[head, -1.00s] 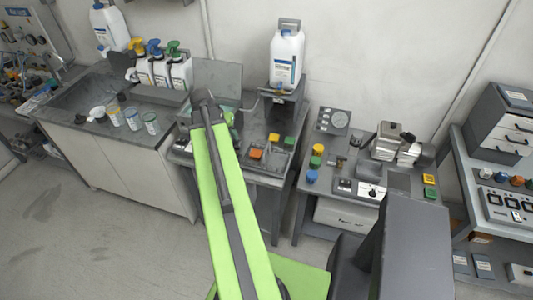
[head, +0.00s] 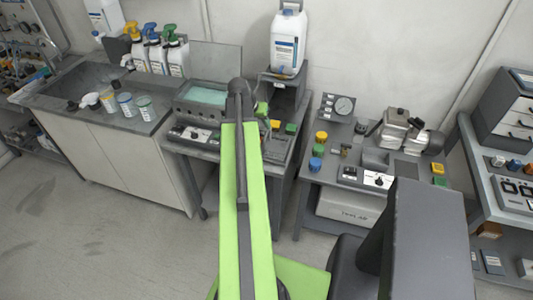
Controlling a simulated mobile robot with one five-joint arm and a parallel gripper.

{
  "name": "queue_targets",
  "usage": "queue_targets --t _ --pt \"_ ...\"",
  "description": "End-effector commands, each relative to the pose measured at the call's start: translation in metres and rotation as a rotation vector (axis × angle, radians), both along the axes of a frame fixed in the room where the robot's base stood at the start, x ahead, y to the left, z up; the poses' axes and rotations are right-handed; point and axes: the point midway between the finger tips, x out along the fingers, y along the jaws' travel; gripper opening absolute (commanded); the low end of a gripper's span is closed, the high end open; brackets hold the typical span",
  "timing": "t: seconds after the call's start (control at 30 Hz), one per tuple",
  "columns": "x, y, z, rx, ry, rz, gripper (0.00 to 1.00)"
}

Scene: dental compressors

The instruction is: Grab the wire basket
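I cannot make out a wire basket for certain in the head view. A grey bath with teal liquid (head: 203,95) stands on the middle bench, just left of the top of my arm. My green and grey arm reaches up the middle of the view and covers part of this bench.
Left is a sink counter (head: 110,122) with spray bottles and cups. A white canister (head: 288,42) stands on a raised stand behind the middle bench. The right bench (head: 325,172) holds a gauge, coloured caps and a metal motor unit (head: 395,128). Open floor lies at front left.

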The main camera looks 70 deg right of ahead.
Motion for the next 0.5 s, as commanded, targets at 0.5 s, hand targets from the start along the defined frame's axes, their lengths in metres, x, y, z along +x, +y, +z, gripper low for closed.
queue_targets --t 0.5 --pt "-0.007 -0.023 -0.052 0.0 0.0 -0.002 0.37"
